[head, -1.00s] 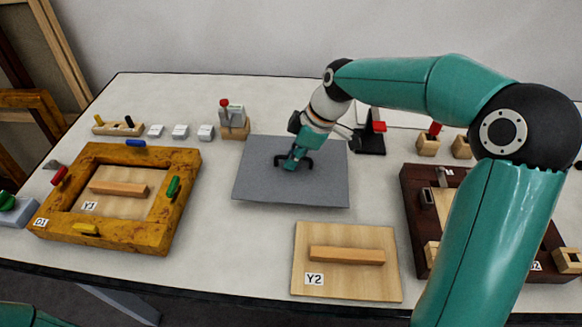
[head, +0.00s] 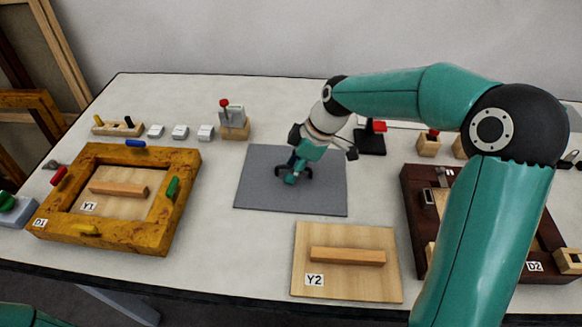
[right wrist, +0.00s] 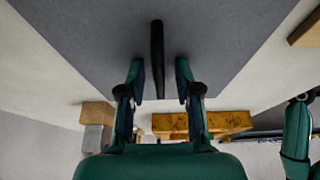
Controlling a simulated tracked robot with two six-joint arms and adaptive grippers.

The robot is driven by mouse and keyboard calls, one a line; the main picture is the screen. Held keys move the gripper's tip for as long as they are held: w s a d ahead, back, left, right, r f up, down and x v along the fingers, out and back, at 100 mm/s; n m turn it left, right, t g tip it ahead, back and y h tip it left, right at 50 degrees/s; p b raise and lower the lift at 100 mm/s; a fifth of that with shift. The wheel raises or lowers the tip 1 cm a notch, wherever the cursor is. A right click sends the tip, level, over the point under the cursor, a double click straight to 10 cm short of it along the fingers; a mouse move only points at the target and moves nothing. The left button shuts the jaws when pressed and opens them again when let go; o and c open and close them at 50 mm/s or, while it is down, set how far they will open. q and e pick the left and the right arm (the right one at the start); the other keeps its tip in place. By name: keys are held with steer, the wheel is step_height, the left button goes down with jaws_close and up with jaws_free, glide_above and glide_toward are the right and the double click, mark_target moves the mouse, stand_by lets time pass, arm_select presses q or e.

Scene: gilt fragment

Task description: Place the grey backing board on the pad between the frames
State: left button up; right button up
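The grey backing board (head: 325,190) lies flat in the middle of the table, between the gilt frame D1 (head: 190,170) and the dark frame D2 (head: 410,180). No pad shows beneath it. My right gripper (head: 292,178) is low over the board. In the right wrist view a black bar handle (right wrist: 157,45) stands on the board, between the fingertips of my right gripper (right wrist: 160,75). The fingers are apart, with a gap on each side of the bar. My left gripper is out of view.
Wooden panel Y2 (head: 315,285) lies in front of the board. Panel Y1 (head: 117,205) lies inside D1. Small white blocks (head: 180,132) and a red-knobbed holder (head: 235,132) stand behind. A black stand (head: 370,142) is at the back right.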

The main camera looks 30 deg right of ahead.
steer(key=shift+r, duration=0.1)
steer(key=v, duration=1.2)
